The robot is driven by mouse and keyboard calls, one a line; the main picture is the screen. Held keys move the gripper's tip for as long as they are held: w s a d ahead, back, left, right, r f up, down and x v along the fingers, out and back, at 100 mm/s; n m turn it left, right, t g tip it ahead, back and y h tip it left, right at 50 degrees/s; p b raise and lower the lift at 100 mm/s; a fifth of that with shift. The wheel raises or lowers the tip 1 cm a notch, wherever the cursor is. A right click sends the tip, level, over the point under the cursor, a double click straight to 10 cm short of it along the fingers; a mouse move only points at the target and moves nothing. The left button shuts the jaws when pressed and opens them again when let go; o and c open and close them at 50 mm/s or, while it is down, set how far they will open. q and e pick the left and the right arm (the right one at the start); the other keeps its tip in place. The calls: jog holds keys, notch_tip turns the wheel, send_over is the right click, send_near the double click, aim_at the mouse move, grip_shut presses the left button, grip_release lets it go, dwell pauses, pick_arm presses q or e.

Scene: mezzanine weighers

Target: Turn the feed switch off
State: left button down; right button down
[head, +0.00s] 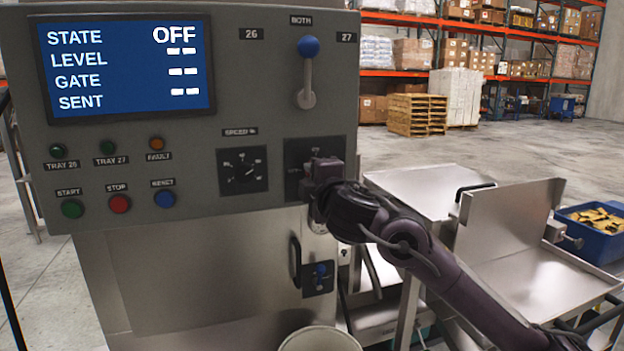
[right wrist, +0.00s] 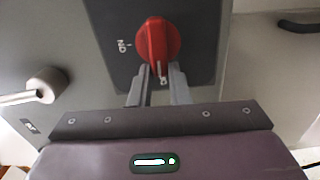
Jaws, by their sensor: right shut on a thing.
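The feed switch is a red rotary knob (right wrist: 157,40) on a dark plate (right wrist: 200,20) in the right wrist view. The display (head: 125,68) reads STATE OFF. My left gripper is not in view.
The speed dial (head: 243,170) is just left of the switch. Above it stands a lever with a blue ball (head: 308,47), labelled BOTH. Start (head: 72,209), stop (head: 119,204) and reset (head: 165,199) buttons sit lower left. Metal trays (head: 425,190) and a blue bin (head: 600,232) are at right.

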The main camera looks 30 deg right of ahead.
jog(key=shift+f+n, duration=0.15)
jog(key=shift+n, duration=0.25)
jog(key=c, duration=1.4)
grip_release()
jog(key=shift+o, duration=0.2)
jog(key=v, duration=0.7)
jog(key=shift+s, duration=0.4)
jog(key=shift+a, duration=0.1)
